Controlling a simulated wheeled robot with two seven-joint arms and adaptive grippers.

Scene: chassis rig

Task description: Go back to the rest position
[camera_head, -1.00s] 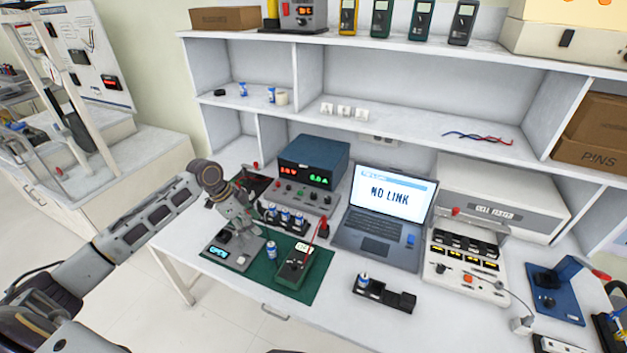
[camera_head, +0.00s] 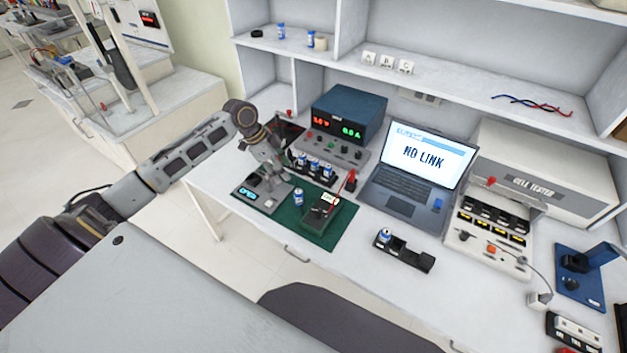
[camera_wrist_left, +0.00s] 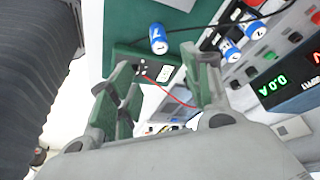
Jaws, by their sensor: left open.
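My left gripper (camera_head: 273,184) is open and points down over the left end of the green mat (camera_head: 330,239), above a small device with a lit blue display (camera_head: 248,194). In the left wrist view its two fingers (camera_wrist_left: 161,92) are spread with nothing held between them. A blue-and-white cell (camera_head: 298,197) stands on the mat to the right of the gripper; it also shows in the left wrist view (camera_wrist_left: 158,39). A dark green meter (camera_head: 320,211) with a red lead lies on the mat beside the cell. My right gripper is not in view.
Behind the mat are a rack of several cells (camera_head: 316,166) and a power supply (camera_head: 347,116). To the right are a laptop (camera_head: 418,170), a black holder with one cell (camera_head: 404,250) and a cell tester (camera_head: 490,222).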

